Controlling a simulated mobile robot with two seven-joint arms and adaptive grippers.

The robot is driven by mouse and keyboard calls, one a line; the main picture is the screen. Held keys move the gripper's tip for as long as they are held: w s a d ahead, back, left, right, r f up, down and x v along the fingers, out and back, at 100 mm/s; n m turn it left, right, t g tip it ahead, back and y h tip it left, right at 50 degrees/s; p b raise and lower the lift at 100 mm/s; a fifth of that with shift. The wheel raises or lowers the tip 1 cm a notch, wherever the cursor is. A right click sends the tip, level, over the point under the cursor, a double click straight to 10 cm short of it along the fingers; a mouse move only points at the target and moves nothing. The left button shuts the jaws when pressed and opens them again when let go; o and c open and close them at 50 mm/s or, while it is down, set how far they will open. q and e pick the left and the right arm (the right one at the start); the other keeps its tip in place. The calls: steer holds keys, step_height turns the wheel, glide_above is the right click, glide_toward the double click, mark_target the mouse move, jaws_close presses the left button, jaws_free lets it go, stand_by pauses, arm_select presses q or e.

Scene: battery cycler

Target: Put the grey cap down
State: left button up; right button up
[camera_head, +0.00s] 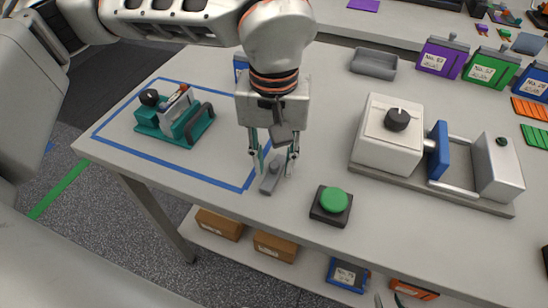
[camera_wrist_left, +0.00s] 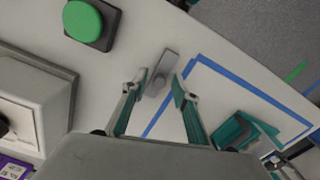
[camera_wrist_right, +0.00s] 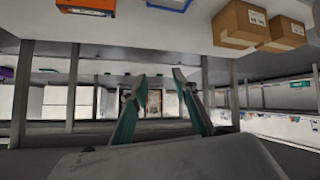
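The grey cap (camera_head: 271,176), a small flat bar with a round knob, lies on the table just right of the blue tape outline's near right corner. It also shows in the left wrist view (camera_wrist_left: 161,70). My left gripper (camera_head: 272,153) points down over the cap with its fingers apart. In the left wrist view the fingertips (camera_wrist_left: 159,84) stand on either side of the cap's near end, with gaps visible. My right gripper (camera_wrist_right: 159,82) is open and empty, below the table's level; its fingertips show at the bottom edge of the head view (camera_head: 388,299).
A green button on a black base (camera_head: 331,204) stands right of the cap. A teal fixture (camera_head: 174,118) stands inside the tape outline. A white device with a black knob (camera_head: 390,133) and a grey tray (camera_head: 374,64) are further right. Boxes (camera_head: 275,246) sit on the lower shelf.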

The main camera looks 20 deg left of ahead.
mark_target(274, 165)
arm_select(q)
steer(key=shift+r, duration=0.1)
step_height(274, 165, up, 12)
steer(key=p, duration=0.1)
steer(key=shift+p, duration=0.35)
steer(key=shift+r, duration=0.1)
stand_by(0.3)
